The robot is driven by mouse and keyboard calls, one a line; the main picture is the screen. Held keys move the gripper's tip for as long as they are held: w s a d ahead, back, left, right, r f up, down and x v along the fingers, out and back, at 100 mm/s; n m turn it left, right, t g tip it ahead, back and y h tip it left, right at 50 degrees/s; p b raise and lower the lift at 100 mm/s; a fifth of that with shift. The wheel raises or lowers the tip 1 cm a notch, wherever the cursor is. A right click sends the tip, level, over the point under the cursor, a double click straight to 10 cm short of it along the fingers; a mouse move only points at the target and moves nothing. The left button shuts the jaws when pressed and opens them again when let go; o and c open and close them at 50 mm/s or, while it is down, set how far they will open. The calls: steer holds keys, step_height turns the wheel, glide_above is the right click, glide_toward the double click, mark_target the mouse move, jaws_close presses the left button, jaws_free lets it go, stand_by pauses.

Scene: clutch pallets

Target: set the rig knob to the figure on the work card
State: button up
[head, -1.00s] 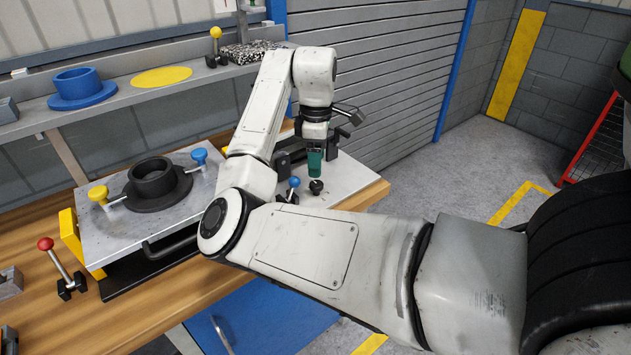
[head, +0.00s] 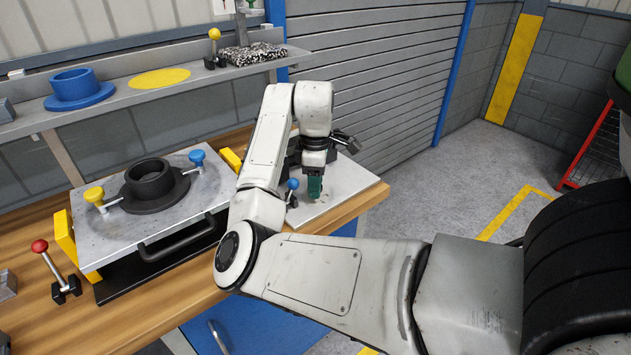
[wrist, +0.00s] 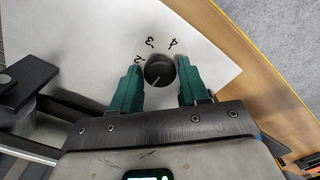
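The black rig knob (wrist: 159,71) sits on a pale plate (wrist: 60,45), which also shows in the head view (head: 350,184). Handwritten figures 2, 3 and 4 stand around the knob's far side in the wrist view. A light line on the knob's face runs toward the lower left of that view, away from these figures. My gripper (head: 315,188) points down at the plate. Its green fingers stand open on both sides of the knob, with narrow gaps visible. The fingers hide the knob in the head view. I cannot make out a readable figure on any work card.
A blue-knobbed lever (head: 292,185) stands just left of my gripper. Further left is a metal fixture plate (head: 105,235) with a black flanged ring (head: 152,180) and a handle. The floor right of the bench is clear.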

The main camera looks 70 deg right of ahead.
steer(key=c, duration=0.6)
steer(key=shift+c, duration=0.2)
steer(key=shift+r+p, duration=0.1)
steer(key=shift+p, duration=0.25)
steer(key=shift+r+m+p, duration=0.1)
steer(key=shift+m+p, duration=0.5)
steer(key=m+p, duration=0.7)
steer(key=m, duration=0.2)
steer(key=shift+m+p, duration=0.4)
steer(key=m+p, duration=0.2)
steer(key=m, duration=0.4)
steer(key=shift+p, duration=0.3)
steer(key=m, duration=0.3)
steer(key=m+p, duration=0.1)
steer(key=m, duration=0.2)
steer(key=shift+f+m, duration=0.2)
steer(key=shift+m, duration=0.1)
